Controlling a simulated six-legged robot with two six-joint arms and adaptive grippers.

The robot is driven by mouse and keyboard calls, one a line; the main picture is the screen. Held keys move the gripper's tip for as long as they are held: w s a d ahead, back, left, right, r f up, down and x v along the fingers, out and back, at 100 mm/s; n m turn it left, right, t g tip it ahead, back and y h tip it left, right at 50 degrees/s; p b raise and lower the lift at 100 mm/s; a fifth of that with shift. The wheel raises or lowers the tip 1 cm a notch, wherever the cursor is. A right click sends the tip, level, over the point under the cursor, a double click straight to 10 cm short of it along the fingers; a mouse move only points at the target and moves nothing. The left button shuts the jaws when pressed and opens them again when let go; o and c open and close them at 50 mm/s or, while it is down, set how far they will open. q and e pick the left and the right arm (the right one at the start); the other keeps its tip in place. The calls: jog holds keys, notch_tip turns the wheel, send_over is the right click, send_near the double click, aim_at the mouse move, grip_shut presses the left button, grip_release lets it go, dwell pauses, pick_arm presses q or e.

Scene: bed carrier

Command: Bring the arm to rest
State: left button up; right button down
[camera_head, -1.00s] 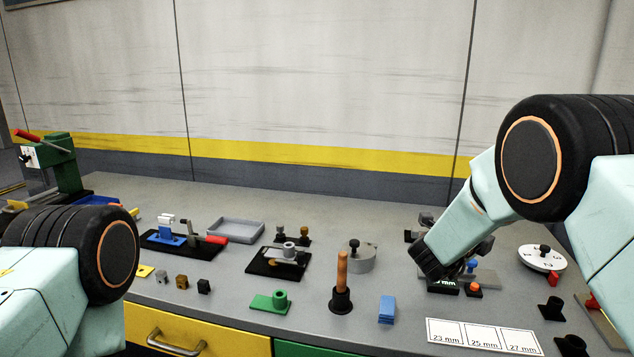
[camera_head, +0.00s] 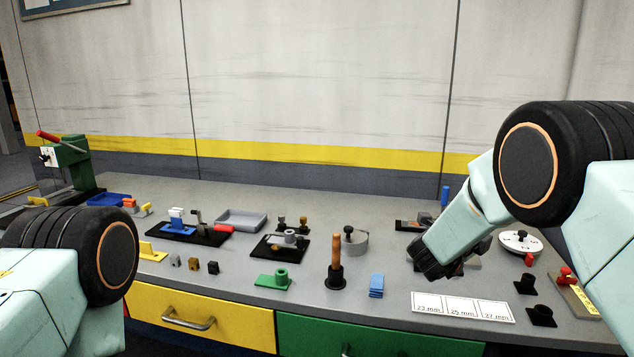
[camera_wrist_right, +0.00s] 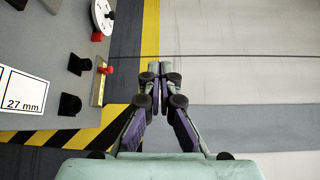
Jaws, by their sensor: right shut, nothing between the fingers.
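My right arm (camera_head: 470,215) comes in from the right in the head view, its forearm slanting down over the right part of the bench. Its gripper is hidden or hard to make out there. In the right wrist view my right gripper (camera_wrist_right: 160,70) is shut, with nothing between the fingertips. The fingers point past the bench edge, apart from the bench objects. My left arm (camera_head: 70,255) shows at the lower left of the head view, bent, with its gripper out of view.
The grey bench (camera_head: 340,300) carries a green block (camera_head: 272,281), a wooden-handled tool (camera_head: 335,265), a grey tray (camera_head: 241,220) and a white label card (camera_head: 462,307). A white dial (camera_head: 521,242) and a red-knobbed piece (camera_head: 566,275) stand at the right. The wall (camera_head: 320,90) is behind.

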jog(key=s+a+f+n+y+b, duration=0.1)
jog(key=s+a+f+n+y, duration=0.25)
jog(key=f+n, duration=0.45)
jog(key=s+a+f+n+g+y+b, duration=0.1)
jog(key=s+a+f+n+y, duration=0.15)
jog(key=s+f+n, duration=0.5)
jog(key=s+a+f+n+y+b, duration=0.1)
jog(key=s+a+f+n+y, duration=0.3)
jog(key=f, duration=0.6)
pick_arm(q)
notch_tip(320, 180, down, 10)
jog(key=b, duration=0.7)
jog(key=shift+w+a+f, duration=0.15)
jog(key=shift+w+a, duration=0.05)
pick_arm(e)
jog(key=s+a+f+n+g+y, duration=0.1)
jog(key=s+f+n+g, duration=0.2)
jog(key=s, duration=0.9)
jog(key=s+a+f+n+g+y, duration=0.1)
jog(key=s+f+n+g, duration=0.2)
jog(key=s+f, duration=0.6)
jog(key=s+a+f+n+g+y, duration=0.1)
jog(key=s+f, duration=0.5)
jog(key=s, duration=0.8)
jog(key=a+n+g, duration=0.1)
jog(key=n+g, duration=0.1)
jog(key=g, duration=0.1)
jog(key=shift+s+f+y, duration=0.3)
jog(key=shift+s+f, duration=0.05)
jog(key=shift+f, duration=0.05)
